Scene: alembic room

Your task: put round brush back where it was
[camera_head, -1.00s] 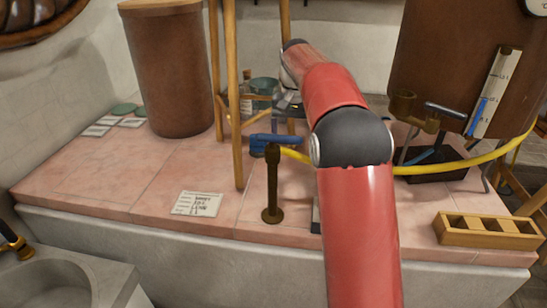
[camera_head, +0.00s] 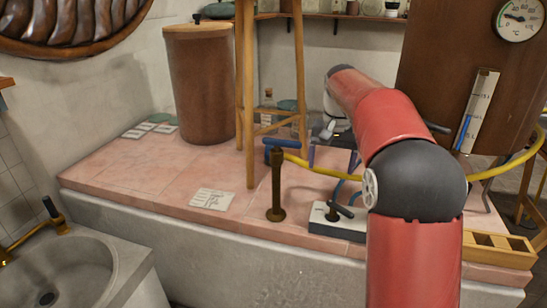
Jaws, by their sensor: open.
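I cannot make out a round brush in the head view. My gripper (camera_head: 334,158) hangs at the end of my red arm, above the back of the pink tiled counter (camera_head: 130,178). Its two dark fingers are spread apart, and I see nothing held between them. My arm hides part of the counter behind and below it.
A brown lidded barrel (camera_head: 203,85), a wooden stand (camera_head: 248,110) and a dark post with a blue handle (camera_head: 277,185) stand on the counter. A yellow hose (camera_head: 315,167) crosses behind my arm. A wooden rack (camera_head: 500,247) sits at right, a sink (camera_head: 60,265) at left.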

